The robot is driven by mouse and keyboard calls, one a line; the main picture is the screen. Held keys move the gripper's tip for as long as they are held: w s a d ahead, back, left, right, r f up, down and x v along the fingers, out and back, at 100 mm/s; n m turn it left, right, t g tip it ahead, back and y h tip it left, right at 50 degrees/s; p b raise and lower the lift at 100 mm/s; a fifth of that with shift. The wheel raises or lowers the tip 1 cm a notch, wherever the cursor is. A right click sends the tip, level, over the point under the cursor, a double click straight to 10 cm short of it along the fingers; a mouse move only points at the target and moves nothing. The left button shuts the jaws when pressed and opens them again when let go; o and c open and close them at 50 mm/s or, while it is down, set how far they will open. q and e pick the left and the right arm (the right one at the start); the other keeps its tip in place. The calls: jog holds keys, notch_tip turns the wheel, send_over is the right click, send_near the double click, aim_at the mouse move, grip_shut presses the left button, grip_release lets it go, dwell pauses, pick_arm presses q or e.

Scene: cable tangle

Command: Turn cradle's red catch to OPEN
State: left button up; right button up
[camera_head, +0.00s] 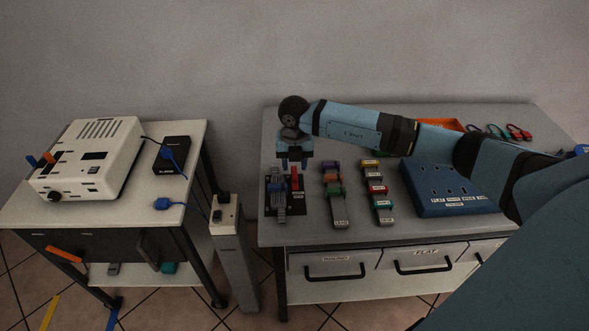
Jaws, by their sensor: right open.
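The cradle (271,211) is a dark block near the left end of the right-hand table. A grey and blue part (279,190) lies along its left side. The red catch (295,181) is on its right side, with small pale labels beside it that are too small to read. My right gripper (294,166) points down just above the far end of the cradle, close to the top of the red catch. Its jaws are open; I cannot tell whether they touch the catch. My left gripper is not in view.
Two rows of coloured connectors stand right of the cradle, the nearer row starting at a grey strip (339,212). A blue socket box (447,188) is further right. A grey post (231,255) stands between this table and the left table, which holds a white device (85,165).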

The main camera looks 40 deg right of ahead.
aim_at(294, 173)
notch_tip(294, 173, up, 10)
jog(key=shift+r, duration=0.25)
dwell(0.5)
